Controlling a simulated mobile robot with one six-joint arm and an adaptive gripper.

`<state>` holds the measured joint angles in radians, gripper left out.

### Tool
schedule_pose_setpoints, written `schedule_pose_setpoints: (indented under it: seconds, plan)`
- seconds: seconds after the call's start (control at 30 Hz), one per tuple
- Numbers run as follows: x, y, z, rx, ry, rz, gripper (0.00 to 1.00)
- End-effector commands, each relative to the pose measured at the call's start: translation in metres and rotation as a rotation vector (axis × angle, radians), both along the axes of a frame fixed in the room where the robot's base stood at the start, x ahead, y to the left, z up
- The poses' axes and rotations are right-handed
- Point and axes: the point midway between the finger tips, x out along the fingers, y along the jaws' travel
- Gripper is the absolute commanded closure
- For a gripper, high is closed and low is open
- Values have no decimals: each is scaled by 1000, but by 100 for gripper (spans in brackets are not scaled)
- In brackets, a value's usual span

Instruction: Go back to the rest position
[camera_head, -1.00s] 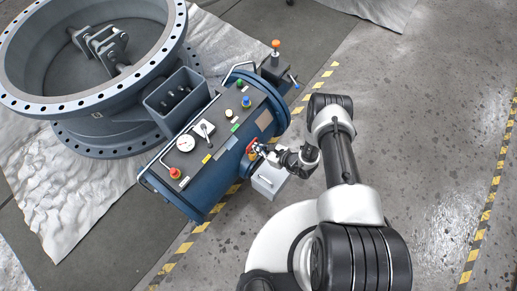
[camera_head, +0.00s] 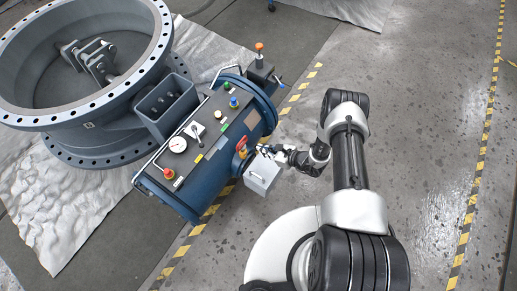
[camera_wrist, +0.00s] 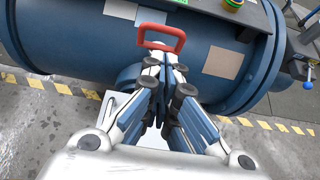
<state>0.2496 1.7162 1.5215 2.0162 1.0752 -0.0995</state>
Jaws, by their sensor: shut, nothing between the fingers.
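My gripper (camera_head: 264,150) is shut and empty, just right of the blue cylindrical actuator (camera_head: 185,197) in the head view. In the wrist view the gripper's fingers (camera_wrist: 166,62) come together below a red handle (camera_wrist: 162,37). This handle also shows on the actuator's side in the head view (camera_head: 241,146). In the head view a small gap lies between the fingertips and the handle. My arm bends back from there toward the right.
A large grey flanged valve body (camera_head: 100,125) stands at the upper left on a crumpled sheet (camera_head: 55,215). A pale box (camera_head: 262,176) sits below the gripper. Yellow-black tape (camera_head: 470,215) marks the floor, which is clear at right.

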Motion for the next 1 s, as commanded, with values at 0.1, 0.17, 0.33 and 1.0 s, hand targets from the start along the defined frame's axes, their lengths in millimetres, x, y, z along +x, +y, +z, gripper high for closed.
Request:
schedule_pose_setpoints:
  seconds: [0.1,0.17,0.33,1.0]
  plan:
    - [0,-3,2,0,1,1,100]
    - [0,-3,2,0,1,1,100]
    - [2,-3,5,-2,-3,7,100]
    - [12,43,338,-265,-427,784,100]
